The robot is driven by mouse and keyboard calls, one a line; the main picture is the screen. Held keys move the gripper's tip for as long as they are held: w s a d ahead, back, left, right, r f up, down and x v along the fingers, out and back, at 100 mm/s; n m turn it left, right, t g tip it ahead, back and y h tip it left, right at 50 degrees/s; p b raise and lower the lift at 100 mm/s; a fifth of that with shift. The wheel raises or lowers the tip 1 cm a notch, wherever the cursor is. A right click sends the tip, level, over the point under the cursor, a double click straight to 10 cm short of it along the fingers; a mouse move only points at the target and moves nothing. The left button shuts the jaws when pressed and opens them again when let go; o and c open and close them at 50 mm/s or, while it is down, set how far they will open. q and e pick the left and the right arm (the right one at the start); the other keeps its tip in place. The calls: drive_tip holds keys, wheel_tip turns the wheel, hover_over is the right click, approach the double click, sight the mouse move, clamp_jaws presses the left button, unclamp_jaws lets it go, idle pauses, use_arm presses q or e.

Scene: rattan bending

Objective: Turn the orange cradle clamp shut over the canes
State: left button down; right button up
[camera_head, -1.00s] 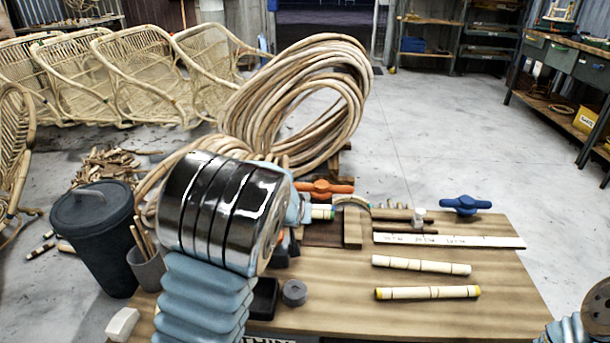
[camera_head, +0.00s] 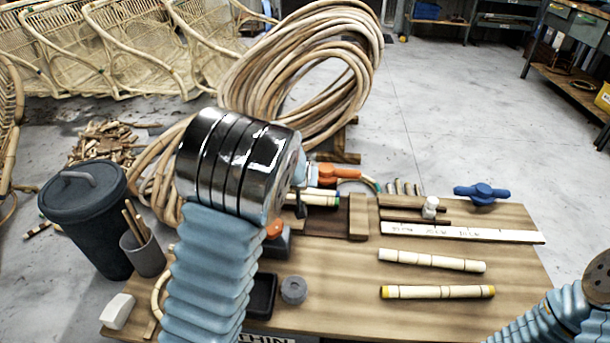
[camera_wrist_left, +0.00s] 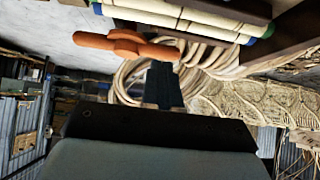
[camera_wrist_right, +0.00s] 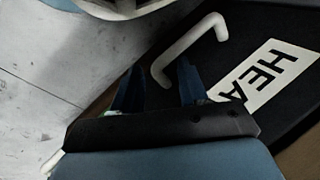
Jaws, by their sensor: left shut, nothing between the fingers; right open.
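The orange cradle clamp (camera_head: 338,172) stands at the back of the bench in the head view, its left end hidden by my left wrist. Pale canes (camera_head: 322,198) with blue and green end bands lie just in front of it. In the left wrist view the orange clamp handle (camera_wrist_left: 125,44) lies across the picture, with the canes (camera_wrist_left: 190,14) beyond it. My left gripper (camera_wrist_left: 163,85) is shut and empty; its tips look close to the handle's right end, though contact cannot be told. My right gripper (camera_wrist_right: 158,85) is open and empty beside a white bent handle (camera_wrist_right: 188,48).
A blue clamp (camera_head: 481,193) stands at the bench's back right. A white ruler (camera_head: 460,232) and two banded canes (camera_head: 437,292) lie on the right half. A grey bin (camera_head: 85,215) and a cup (camera_head: 142,252) stand left. A black labelled box (camera_wrist_right: 245,50) is near my right gripper.

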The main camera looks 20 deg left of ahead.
sight(326, 176)
use_arm(q)
drive_tip(key=b+x, duration=0.1)
drive_tip(key=x, duration=0.6)
drive_tip(key=shift+w+a+f, duration=0.1)
drive_tip(key=shift+f, duration=0.2)
drive_tip(key=w, duration=0.2)
drive_tip(key=w+a, duration=0.1)
drive_tip(key=shift+w+f, duration=0.15)
drive_tip(key=shift+f, duration=0.25)
drive_tip(key=shift+w+f, duration=0.1)
drive_tip(key=shift+w, duration=0.4)
